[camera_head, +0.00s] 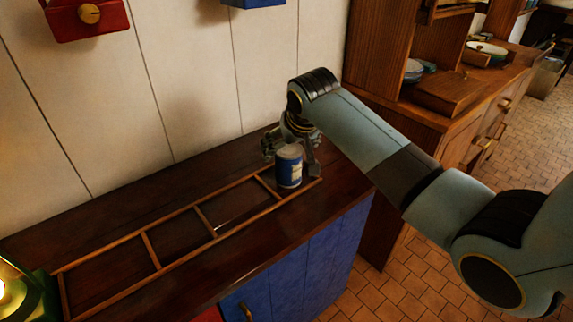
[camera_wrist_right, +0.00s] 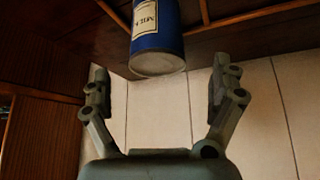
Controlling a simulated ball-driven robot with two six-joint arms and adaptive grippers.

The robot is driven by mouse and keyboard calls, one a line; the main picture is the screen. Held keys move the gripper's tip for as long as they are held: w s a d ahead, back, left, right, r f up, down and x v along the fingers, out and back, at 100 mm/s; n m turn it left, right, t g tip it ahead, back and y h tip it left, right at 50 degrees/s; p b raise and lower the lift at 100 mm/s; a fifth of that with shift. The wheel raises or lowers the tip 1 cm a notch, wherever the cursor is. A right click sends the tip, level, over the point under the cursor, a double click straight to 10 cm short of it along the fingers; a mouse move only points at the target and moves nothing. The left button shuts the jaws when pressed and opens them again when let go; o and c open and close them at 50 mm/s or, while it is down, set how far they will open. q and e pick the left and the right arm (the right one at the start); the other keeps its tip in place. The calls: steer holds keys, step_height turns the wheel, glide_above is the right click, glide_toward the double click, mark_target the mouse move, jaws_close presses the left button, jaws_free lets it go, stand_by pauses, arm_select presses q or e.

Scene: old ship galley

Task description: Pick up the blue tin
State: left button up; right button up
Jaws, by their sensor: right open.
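The blue tin (camera_head: 289,167) has a pale label and stands upright at the right end of the dark counter, by the end of the wooden divider frame (camera_head: 148,249). In the right wrist view the blue tin (camera_wrist_right: 158,38) shows a label reading "MILK" and lies between and beyond the fingers. My right gripper (camera_head: 290,150) is at the tin from the wall side, partly hidden by it. In the wrist view my right gripper (camera_wrist_right: 160,92) is open, with a finger on each side and clear gaps to the tin. My left gripper is not in view.
A red box (camera_head: 88,18) and a blue box (camera_head: 253,3) hang on the pale plank wall. A lit green lamp (camera_head: 22,290) stands at the counter's left end. A wooden dresser (camera_head: 440,100) with dishes stands at the right. The divider's other compartments look empty.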

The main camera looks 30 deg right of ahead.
mark_target(289, 150)
steer(key=x, duration=0.5)
steer(key=shift+d, duration=0.2)
steer(key=c, duration=1.6)
steer(key=shift+w+r, duration=0.1)
steer(key=shift+r, duration=0.05)
